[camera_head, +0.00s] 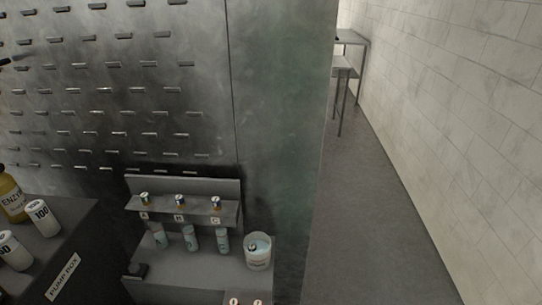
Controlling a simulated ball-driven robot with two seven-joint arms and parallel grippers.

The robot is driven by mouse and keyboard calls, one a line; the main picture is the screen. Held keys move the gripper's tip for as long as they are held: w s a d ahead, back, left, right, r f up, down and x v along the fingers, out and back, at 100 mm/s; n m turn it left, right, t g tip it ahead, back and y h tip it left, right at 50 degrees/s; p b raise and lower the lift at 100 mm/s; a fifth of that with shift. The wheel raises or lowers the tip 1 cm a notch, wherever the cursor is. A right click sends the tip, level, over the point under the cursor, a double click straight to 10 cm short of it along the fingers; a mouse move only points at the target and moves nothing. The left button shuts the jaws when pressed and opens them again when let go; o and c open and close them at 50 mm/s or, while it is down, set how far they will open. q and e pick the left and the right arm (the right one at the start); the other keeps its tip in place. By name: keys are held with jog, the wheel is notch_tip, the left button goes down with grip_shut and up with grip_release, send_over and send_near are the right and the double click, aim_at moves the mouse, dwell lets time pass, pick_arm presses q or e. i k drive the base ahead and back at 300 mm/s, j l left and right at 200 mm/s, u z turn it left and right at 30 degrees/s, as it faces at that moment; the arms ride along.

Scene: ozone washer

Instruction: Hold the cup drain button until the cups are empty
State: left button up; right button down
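Three small pale cups stand in a row on a grey bench: a left cup (160,239), a middle cup (190,238) and a right cup (222,241). I cannot make out how full the cups are. Neither of my grippers can be made out.
A whitish bucket (258,252) with pale contents stands right of the cups. A dark pump box (62,276) bears white containers (42,217) and an amber bottle (12,195). A slotted metal wall stands behind; the corridor floor (360,230) is clear.

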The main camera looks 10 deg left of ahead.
aim_at(134, 266)
jog(key=u, duration=1.6)
